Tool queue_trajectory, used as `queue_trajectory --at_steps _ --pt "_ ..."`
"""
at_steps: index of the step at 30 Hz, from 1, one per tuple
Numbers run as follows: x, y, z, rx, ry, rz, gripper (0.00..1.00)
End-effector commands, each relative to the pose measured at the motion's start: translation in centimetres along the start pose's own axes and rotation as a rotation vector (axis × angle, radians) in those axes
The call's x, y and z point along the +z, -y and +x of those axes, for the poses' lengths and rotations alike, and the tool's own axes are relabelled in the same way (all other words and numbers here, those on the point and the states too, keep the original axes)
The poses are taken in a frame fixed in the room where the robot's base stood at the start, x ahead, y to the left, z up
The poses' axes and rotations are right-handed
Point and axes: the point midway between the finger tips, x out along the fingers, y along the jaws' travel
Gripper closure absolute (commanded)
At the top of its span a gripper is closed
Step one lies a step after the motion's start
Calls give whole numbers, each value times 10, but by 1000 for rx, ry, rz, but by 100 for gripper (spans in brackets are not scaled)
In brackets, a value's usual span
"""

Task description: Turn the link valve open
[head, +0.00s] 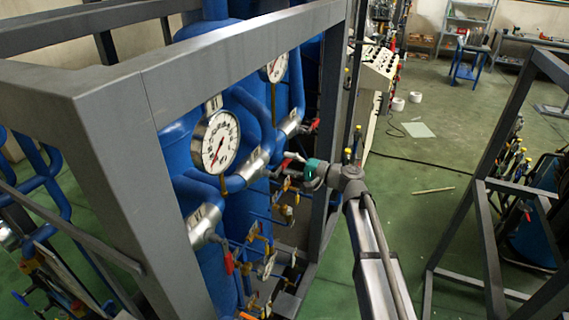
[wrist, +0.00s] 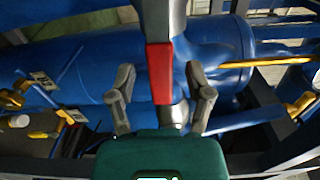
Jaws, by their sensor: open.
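A red valve lever (wrist: 160,72) is in the middle of the wrist view, in front of a blue vessel. My gripper (wrist: 160,82) is open, with one grey finger on each side of the lever and a visible gap to both. I take this lever for the link valve; no label shows. In the head view my gripper (head: 295,160) reaches left from the arm's end toward the silver pipe fitting (head: 258,162) on the blue pipework. In that view I cannot make out the lever between the fingers.
A grey frame (head: 125,130) surrounds the blue vessels, with a post close to my arm. A round gauge (head: 216,142) sits left of my gripper. Another red lever (head: 228,263) is below. Small yellow-handled valves crowd underneath. The green floor (head: 400,190) to the right is mostly clear.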

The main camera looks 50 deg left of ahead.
Motion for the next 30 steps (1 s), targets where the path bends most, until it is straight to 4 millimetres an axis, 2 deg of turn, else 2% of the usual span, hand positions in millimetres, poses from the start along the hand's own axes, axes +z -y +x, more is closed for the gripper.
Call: queue_trajectory --at_steps 18,24,30 --pt "3 0 -88 0 0 0 34" --pt "2 0 -104 0 1 0 34" --pt "3 0 -107 0 2 0 34"
